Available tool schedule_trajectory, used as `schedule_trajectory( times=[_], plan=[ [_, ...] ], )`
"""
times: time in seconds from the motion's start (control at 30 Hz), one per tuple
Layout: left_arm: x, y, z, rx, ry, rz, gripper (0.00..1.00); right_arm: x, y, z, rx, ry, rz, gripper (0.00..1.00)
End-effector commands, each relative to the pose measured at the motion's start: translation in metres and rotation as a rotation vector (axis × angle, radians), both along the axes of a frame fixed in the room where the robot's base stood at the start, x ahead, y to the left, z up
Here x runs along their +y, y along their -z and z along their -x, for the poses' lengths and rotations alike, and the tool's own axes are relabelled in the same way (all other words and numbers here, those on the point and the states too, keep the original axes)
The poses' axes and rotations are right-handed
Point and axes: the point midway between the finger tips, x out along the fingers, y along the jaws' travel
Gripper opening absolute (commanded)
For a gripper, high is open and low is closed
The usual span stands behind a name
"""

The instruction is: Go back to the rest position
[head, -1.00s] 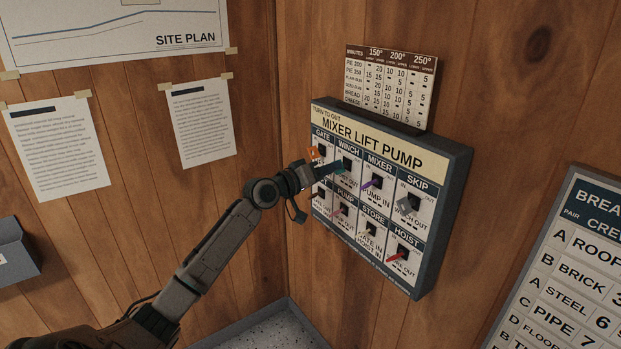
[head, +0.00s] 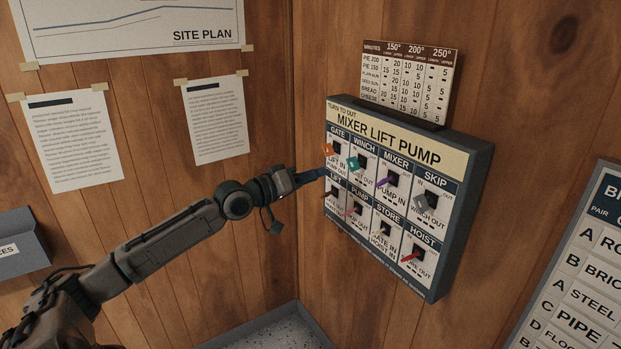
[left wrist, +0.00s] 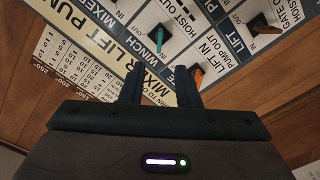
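My left gripper (head: 312,176) is in front of the left edge of the switch panel (head: 485,190), its fingertips near the GATE and LIFT cells. In the left wrist view its two fingers (left wrist: 159,85) stand apart with nothing between them. The orange lever (head: 327,150) under GATE and the teal lever (head: 353,163) under WINCH are clear of the fingers in the head view. They also show past the fingertips in the left wrist view, the teal one (left wrist: 160,38) upright and the orange one (left wrist: 197,75) partly hidden. My right gripper is out of view.
A minutes chart (head: 408,85) stands above the panel. A crew board (head: 580,270) is on the right wall. Two paper sheets (head: 73,140) and a site plan (head: 130,30) are on the left wall. A grey box (head: 20,245) is at far left. A speckled surface (head: 275,335) lies below.

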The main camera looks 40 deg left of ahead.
Motion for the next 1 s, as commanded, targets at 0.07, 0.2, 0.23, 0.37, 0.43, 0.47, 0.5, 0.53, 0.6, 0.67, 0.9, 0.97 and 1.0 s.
schedule_trajectory(
  times=[0.07,0.2,0.23,0.37,0.43,0.47,0.5,0.53,0.6,0.67,0.9,0.97,1.0],
  plan=[
    [0.000,0.000,0.000,0.000,0.000,0.000,0.29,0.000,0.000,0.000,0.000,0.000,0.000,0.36],
    [0.000,0.000,0.000,0.000,0.000,0.000,0.29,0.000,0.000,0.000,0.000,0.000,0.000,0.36],
    [0.000,0.000,0.000,0.000,0.000,0.000,0.29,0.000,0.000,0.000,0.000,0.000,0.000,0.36],
    [0.000,0.000,0.000,0.000,0.000,-0.001,0.29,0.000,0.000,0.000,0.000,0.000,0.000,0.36],
    [0.000,0.000,0.000,0.000,0.000,-0.001,0.29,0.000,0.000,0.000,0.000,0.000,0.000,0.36],
    [0.000,0.000,0.000,-0.001,-0.001,-0.001,0.29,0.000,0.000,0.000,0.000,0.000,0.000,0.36],
    [0.001,0.001,-0.001,0.001,-0.003,-0.001,0.29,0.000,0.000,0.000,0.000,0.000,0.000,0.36],
    [0.002,0.004,-0.001,0.002,-0.007,-0.002,0.29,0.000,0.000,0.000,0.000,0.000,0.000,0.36],
    [0.011,0.018,-0.005,0.012,-0.031,-0.010,0.29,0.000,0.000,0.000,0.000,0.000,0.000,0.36],
    [0.023,0.040,-0.010,0.028,-0.065,-0.023,0.29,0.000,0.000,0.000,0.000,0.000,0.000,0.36],
    [0.088,0.199,-0.014,0.176,-0.259,-0.150,0.29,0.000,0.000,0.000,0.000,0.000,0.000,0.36],
    [0.099,0.244,-0.007,0.227,-0.295,-0.191,0.29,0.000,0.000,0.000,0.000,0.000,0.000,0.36],
    [0.105,0.273,0.000,0.261,-0.316,-0.220,0.29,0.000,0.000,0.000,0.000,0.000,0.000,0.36]
  ],
)
